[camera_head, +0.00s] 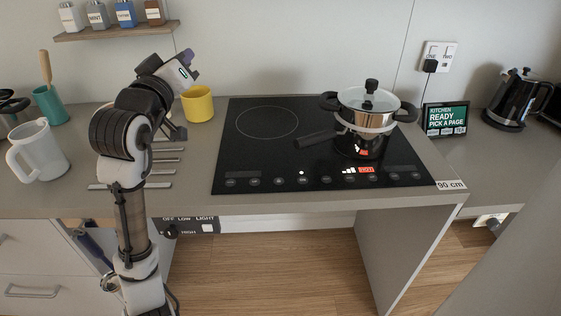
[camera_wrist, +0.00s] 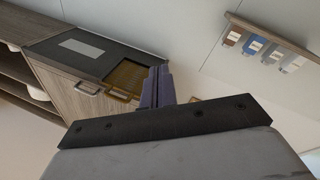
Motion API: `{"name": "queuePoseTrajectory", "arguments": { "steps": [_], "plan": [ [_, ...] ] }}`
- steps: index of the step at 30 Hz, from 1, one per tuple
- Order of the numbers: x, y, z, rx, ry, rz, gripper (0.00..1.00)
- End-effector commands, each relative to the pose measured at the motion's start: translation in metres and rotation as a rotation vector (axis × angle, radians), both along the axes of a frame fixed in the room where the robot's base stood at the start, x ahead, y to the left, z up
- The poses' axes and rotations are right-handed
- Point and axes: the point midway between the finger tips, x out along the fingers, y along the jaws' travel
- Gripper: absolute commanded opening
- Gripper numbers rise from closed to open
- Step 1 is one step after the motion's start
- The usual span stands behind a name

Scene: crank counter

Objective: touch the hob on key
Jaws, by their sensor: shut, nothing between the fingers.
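The black glass hob (camera_head: 270,150) is set into the counter. A row of small round touch keys (camera_head: 278,181) runs along its front edge; their symbols are too small to read, so I cannot tell which is the on key. A white dot (camera_head: 301,172) shows above the row. White bars and a red lit label (camera_head: 366,170) show to its right. My gripper (camera_head: 188,57) is raised left of and behind the hob, near the wall, well away from the keys. In the wrist view its purple fingers (camera_wrist: 157,88) are shut and empty. The hob is not in the wrist view.
A yellow mug (camera_head: 198,104) stands left of the hob, a white mug (camera_head: 38,151) farther left. A sign (camera_head: 446,119) and kettle (camera_head: 518,100) are at right. A jar shelf (camera_head: 117,31) is above.

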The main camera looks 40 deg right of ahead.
Motion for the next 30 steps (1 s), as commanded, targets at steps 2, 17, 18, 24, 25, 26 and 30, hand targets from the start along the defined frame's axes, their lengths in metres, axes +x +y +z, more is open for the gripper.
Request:
{"name": "queuePoseTrajectory", "arguments": {
  "steps": [2, 17, 18, 24, 25, 26, 30],
  "plan": [
    [-0.011, -0.049, -0.026, 0.081, 0.114, -0.11, 0.0],
    [-0.119, -0.193, -0.182, 0.632, 0.654, -0.466, 0.0],
    [-0.122, -0.194, -0.186, 0.647, 0.666, -0.47, 0.0],
    [-0.127, -0.196, -0.191, 0.674, 0.684, -0.478, 0.0],
    [-0.127, -0.196, -0.191, 0.673, 0.683, -0.478, 0.0],
    [-0.127, -0.196, -0.191, 0.673, 0.683, -0.478, 0.0],
    [-0.127, -0.195, -0.191, 0.671, 0.683, -0.477, 0.0]
  ]
}}
